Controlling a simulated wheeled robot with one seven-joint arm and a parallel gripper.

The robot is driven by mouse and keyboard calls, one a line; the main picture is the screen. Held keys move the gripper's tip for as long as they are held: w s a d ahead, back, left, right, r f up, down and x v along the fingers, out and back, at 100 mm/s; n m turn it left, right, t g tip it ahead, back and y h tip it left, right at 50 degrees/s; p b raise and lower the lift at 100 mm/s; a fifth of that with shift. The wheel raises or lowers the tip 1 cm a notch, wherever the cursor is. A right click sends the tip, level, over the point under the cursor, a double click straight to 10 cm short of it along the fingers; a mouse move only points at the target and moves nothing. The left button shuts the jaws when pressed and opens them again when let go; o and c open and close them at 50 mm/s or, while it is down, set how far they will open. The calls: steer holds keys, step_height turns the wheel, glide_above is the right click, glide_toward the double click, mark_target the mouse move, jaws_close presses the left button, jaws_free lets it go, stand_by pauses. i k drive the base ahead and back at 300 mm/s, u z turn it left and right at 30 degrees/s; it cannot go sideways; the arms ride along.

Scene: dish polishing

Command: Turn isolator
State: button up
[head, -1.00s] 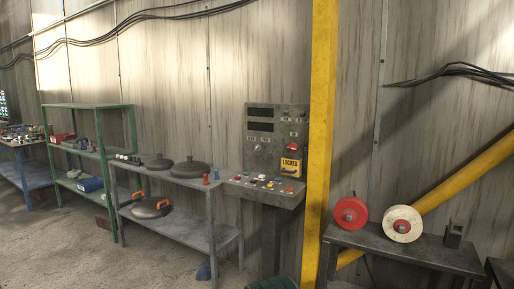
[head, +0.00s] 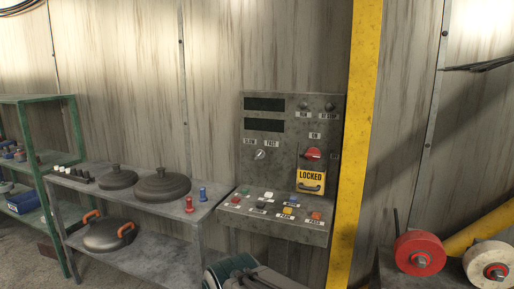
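The isolator is a red rotary handle (head: 312,154) on the right side of the grey control panel (head: 279,172). A small label that seems to read "ON" sits above it. A yellow tag marked "LOCKED" (head: 311,176), with a dark curved bar across its lower part, hangs just below the handle and close against it. I cannot tell whether it is fastened to the handle. A silver selector knob (head: 260,155) is on the left of the panel. My gripper is not identifiable in view; only a green and grey shape (head: 245,272) shows at the bottom edge.
A sloped console (head: 258,227) with several coloured buttons juts out below the panel. A yellow post (head: 360,120) stands right of it. A grey shelf (head: 140,207) with lids and a pot is at left. A red wheel (head: 418,253) and white wheel (head: 490,265) are lower right.

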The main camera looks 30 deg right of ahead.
mark_target(313, 154)
steer(key=i, duration=1.85)
steer(key=z, duration=2.3)
